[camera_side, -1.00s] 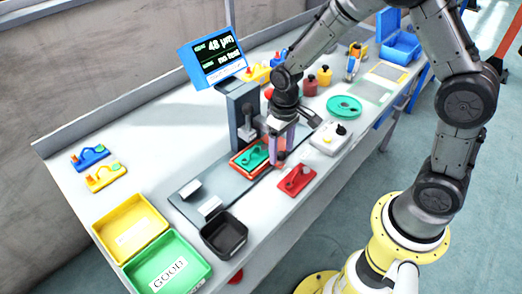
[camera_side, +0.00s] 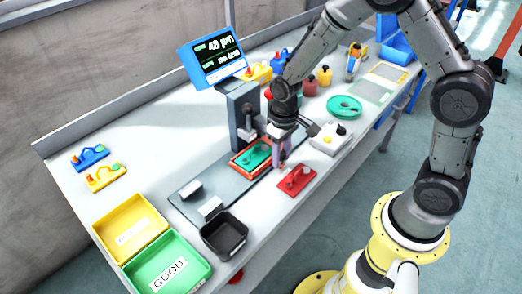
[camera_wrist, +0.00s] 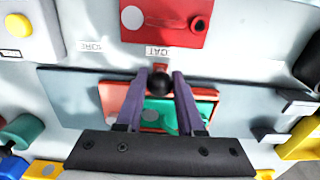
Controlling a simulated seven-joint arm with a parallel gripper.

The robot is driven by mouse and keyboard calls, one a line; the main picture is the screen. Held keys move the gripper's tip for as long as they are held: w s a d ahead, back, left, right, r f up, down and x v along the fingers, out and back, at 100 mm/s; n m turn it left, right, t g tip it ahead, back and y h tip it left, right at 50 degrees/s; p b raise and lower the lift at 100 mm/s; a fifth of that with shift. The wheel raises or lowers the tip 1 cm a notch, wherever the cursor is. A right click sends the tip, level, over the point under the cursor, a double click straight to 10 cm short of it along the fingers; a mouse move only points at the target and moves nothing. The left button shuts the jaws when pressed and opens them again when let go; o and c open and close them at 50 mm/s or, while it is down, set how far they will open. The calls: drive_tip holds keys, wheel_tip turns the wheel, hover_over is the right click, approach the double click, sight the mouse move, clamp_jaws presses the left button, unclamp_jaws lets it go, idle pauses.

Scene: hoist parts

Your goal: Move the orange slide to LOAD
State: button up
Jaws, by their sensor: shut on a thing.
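The orange slide (camera_side: 236,165) is a shallow orange-red tray on a grey track, below the dark column of the display. A green part (camera_side: 257,155) lies in it. In the wrist view the slide (camera_wrist: 113,99) shows behind my fingers, with a black ball knob (camera_wrist: 159,84) at its edge. My gripper (camera_side: 281,163) points down at the slide's near right side. Its purple fingers (camera_wrist: 160,90) are shut on the knob. Two small printed labels lie beside the track in the wrist view, one near the knob (camera_wrist: 160,50); I cannot read them surely.
A red plate part (camera_side: 297,180) lies just in front of the track, close to my fingers. A white button box (camera_side: 330,139) stands to the right. A black bin (camera_side: 224,236), a green GOOD bin (camera_side: 168,262) and a yellow bin (camera_side: 131,225) stand at the left front.

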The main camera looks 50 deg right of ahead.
drive_tip(key=a, duration=1)
drive_tip(key=o, duration=0.9)
drive_tip(key=shift+o, duration=0.2)
wheel_tip(320, 180, up, 9)
idle(0.3)
drive_tip(key=shift+r, duration=0.15)
